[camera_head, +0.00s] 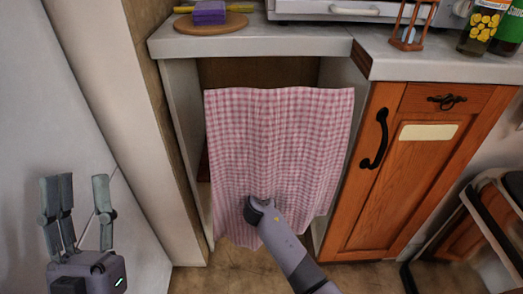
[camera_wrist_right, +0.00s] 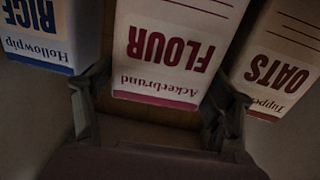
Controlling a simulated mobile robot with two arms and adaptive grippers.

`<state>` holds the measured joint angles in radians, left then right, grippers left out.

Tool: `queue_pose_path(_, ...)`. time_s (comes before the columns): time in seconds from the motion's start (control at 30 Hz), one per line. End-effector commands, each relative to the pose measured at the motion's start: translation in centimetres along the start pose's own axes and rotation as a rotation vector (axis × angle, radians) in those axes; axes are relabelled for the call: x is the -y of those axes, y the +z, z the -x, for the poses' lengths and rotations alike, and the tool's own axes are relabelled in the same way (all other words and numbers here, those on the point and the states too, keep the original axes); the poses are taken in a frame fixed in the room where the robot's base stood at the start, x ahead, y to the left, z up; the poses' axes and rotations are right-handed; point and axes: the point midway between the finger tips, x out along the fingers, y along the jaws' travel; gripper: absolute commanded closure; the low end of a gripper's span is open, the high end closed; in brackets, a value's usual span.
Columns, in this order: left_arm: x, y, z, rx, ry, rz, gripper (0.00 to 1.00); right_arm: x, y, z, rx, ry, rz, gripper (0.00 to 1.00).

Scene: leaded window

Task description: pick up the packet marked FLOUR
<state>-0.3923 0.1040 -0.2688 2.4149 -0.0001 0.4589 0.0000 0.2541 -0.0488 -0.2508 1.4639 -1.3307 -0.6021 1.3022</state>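The white packet marked FLOUR (camera_wrist_right: 165,50), in dark red letters, stands in the middle of the right wrist view, seen upside down. My right gripper (camera_wrist_right: 160,108) is open, with one finger on each side of the packet's near end. I cannot tell whether either finger touches it. In the head view the packet and right gripper are hidden behind a pink checked cloth (camera_head: 275,150), where my right arm goes in. My left gripper (camera_head: 80,182) is open and empty at the left, in front of a pale wall.
A RICE packet (camera_wrist_right: 40,35) and an OATS packet (camera_wrist_right: 280,60) stand close on either side of the flour. The cloth hangs across the cupboard opening. A wooden cupboard door (camera_head: 400,185) is at its right. The worktop (camera_head: 250,42) above bears a round board (camera_head: 212,25).

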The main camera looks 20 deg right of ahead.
Motion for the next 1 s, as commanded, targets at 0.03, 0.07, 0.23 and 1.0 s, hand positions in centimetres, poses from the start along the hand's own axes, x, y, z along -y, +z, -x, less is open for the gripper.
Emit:
queue_pose_path(0.03,0.00,0.01,-0.01,0.000,0.000,0.000,0.60,0.02,0.02,0.02,0.000,0.000,0.000,0.36)
queue_pose_path(0.07,0.00,0.01,-0.01,0.000,0.000,0.000,0.60,0.02,0.02,0.03,0.000,0.000,0.000,0.38)
queue_pose_path(0.23,0.00,0.02,-0.01,0.001,0.000,0.000,0.60,0.02,0.03,0.04,0.000,0.000,0.000,0.49)
queue_pose_path(1.0,0.09,0.61,-0.22,0.035,-0.001,-0.003,0.60,0.05,-0.69,0.00,-0.004,-0.001,-0.001,0.72)
